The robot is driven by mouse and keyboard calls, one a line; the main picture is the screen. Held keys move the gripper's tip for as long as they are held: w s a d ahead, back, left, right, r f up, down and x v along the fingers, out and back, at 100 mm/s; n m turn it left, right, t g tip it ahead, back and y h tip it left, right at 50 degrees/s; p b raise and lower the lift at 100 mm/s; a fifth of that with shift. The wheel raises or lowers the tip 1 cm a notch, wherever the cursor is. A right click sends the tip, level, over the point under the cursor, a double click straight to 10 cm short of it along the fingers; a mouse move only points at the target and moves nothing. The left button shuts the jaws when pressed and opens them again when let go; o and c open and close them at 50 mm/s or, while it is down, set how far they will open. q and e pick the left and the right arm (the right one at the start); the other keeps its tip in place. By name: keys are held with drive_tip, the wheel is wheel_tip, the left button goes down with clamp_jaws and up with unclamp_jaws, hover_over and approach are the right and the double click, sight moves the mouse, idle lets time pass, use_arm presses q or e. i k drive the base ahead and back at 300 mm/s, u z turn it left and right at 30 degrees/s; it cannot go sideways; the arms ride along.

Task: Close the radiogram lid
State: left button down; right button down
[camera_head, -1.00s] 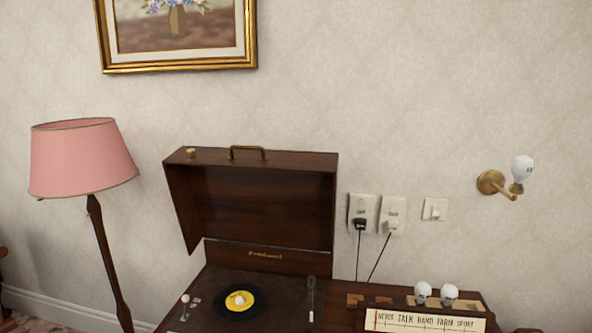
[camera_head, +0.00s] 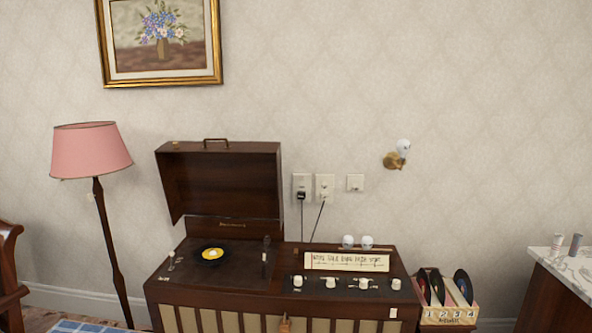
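The radiogram (camera_head: 250,296) stands against the wall, a dark wooden cabinet with a pale slatted front. Its lid (camera_head: 222,180) is open and raised upright at the back left, with a brass handle (camera_head: 216,142) on its top edge. Under the lid is the turntable deck with a black record (camera_head: 211,254) with a yellow label. A dial strip (camera_head: 346,262) and several white knobs are on the right half of the top. Neither of my grippers is in view.
A pink floor lamp (camera_head: 92,152) stands left of the radiogram. A record crate (camera_head: 450,312) stands at its right, and a marble-topped cabinet (camera_head: 566,270) is at the far right. A wooden chair (camera_head: 10,270) is at the left edge. Two cords run from wall sockets (camera_head: 313,187) behind the radiogram.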

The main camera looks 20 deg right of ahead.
sight(227, 179)
drive_tip(key=z, duration=0.55)
drive_tip(key=i, duration=0.45)
drive_tip(key=z, duration=0.6)
drive_tip(key=i, duration=0.95)
drive_tip(key=u, duration=0.3)
